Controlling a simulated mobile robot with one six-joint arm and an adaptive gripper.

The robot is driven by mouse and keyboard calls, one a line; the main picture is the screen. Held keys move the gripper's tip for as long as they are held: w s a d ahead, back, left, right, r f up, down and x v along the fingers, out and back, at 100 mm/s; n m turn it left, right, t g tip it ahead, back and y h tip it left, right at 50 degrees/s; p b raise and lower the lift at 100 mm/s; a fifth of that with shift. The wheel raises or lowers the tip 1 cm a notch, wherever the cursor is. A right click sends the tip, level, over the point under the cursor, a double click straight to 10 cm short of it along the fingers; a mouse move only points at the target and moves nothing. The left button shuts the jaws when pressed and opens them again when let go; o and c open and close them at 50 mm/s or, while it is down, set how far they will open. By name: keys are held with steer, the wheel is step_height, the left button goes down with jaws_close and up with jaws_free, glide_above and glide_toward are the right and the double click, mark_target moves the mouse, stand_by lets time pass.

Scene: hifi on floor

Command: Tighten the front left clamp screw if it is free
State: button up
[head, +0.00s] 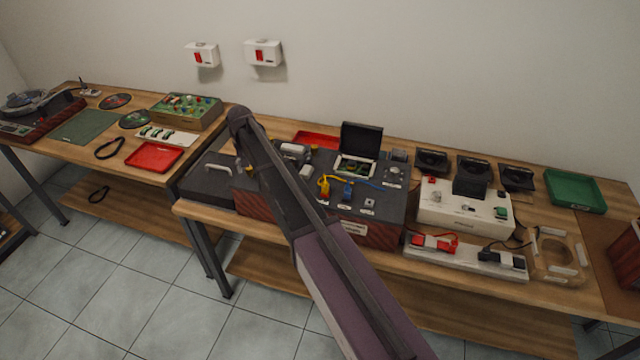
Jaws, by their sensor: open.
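A light wooden frame (549,277) with several small pale fittings stands at the front right of the right-hand bench. It may carry the clamp screws, but it is too small here to tell which fitting is the front left one, or whether a screw is free. My arm (350,285) reaches from the bottom of the head view up across the bench and the dark red-sided unit. I cannot make out my gripper; it seems hidden behind or among the arm and the unit.
The dark unit (385,205) carries connectors and an open-lidded box (360,142). Right of it are a white box (450,213), a power strip (465,256) and a green tray (575,190). A red tray (154,157) lies on the left bench. Open tiled floor lies in front.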

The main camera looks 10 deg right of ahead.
steer(key=n, duration=0.7)
steer(key=shift+n, duration=0.3)
steer(key=n, duration=0.8)
step_height(320, 180, up, 14)
steer(key=p, duration=1.4)
steer(key=s+d+f+m+b, duration=0.2)
steer(key=s+d+m, duration=0.4)
steer(key=s+d, duration=0.3)
steer(key=s+d+f+m+b, duration=0.2)
steer(key=s+d+m, duration=0.5)
steer(key=s, duration=0.7)
steer(key=shift+d+t, duration=0.3)
steer(key=shift+d, duration=0.8)
